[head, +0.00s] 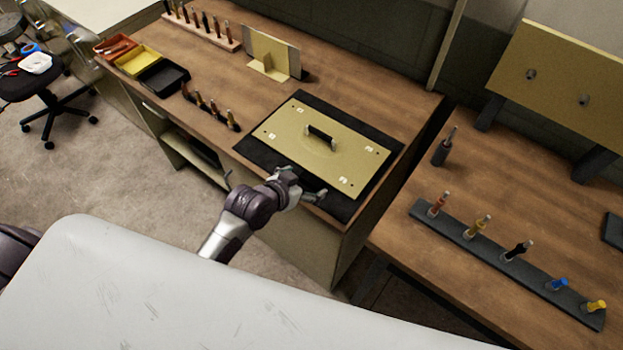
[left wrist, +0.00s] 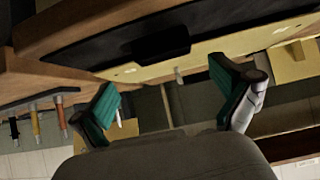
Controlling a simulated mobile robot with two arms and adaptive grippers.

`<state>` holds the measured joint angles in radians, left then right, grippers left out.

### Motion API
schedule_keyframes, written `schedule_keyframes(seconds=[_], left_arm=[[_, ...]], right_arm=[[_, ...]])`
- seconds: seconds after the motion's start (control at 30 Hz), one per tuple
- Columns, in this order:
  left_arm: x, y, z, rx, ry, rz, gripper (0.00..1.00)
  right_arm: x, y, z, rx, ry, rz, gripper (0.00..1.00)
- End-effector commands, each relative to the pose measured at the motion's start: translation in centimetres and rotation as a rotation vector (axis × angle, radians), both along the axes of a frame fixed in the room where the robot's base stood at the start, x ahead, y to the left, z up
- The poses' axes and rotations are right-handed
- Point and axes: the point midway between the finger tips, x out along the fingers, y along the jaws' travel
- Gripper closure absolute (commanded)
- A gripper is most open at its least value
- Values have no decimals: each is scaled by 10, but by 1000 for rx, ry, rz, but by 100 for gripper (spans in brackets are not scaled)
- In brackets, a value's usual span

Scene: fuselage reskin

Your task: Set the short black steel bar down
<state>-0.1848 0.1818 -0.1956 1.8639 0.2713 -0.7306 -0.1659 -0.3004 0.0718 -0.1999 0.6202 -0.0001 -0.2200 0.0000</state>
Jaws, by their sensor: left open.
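The panel lies on a black mat (head: 258,152) on the wooden bench. My left gripper (head: 307,187) is over the near edge of the mat, in front of the panel and apart from the bar. In the left wrist view its two green-padded fingers (left wrist: 165,82) are spread with nothing between them. A dark block (left wrist: 162,45) shows there beyond the fingers, probably the same bar. My right gripper is out of view.
Coloured trays (head: 138,60) and a tool rack (head: 210,106) stand at the bench's left. A tan stand (head: 270,55) is behind the panel. The right bench holds a dark rail (head: 490,252) of several tools. A gap separates the benches.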

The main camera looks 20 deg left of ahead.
Motion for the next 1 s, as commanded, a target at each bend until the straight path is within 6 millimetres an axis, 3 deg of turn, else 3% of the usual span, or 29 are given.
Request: schedule_keyframes(seconds=[0.33, 0.67, 1.0], left_arm=[[32, -5, -29, -1, 1, 1, 0], [36, -6, -35, 0, 1, 1, 0], [36, -6, -34, 0, 1, 1, 57]], right_arm=[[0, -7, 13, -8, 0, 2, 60], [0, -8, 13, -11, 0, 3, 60], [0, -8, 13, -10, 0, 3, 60]])
